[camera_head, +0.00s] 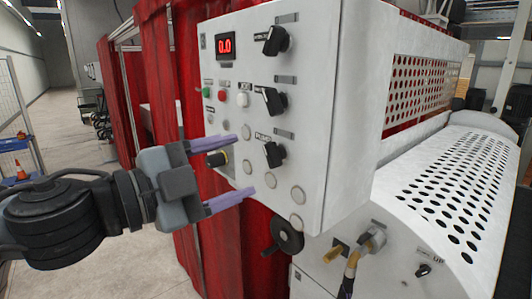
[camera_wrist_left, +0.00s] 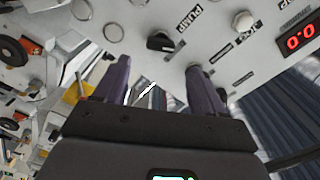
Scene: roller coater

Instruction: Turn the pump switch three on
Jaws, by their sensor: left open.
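The white control panel (camera_head: 310,70) carries three black rotary switches in a column. The lowest, pump switch three by its place (camera_head: 273,153), has its handle tilted rather than level; its label is too small to read surely. My left gripper (camera_head: 246,161) is open and empty, with its purple fingers in front of the panel, left of this switch. In the left wrist view the open fingers (camera_wrist_left: 162,80) point at the panel. A black knob (camera_wrist_left: 160,42) beside a pump label shows beyond them; I cannot tell which one it is. My right gripper is not in view.
A red display reading 0.0 (camera_head: 225,45) and several buttons (camera_head: 243,99) sit on the panel's left. The middle switch (camera_head: 272,100) and top switch (camera_head: 276,40) are above. A red curtain (camera_head: 150,110) hangs behind. A black handwheel (camera_head: 287,238) is below.

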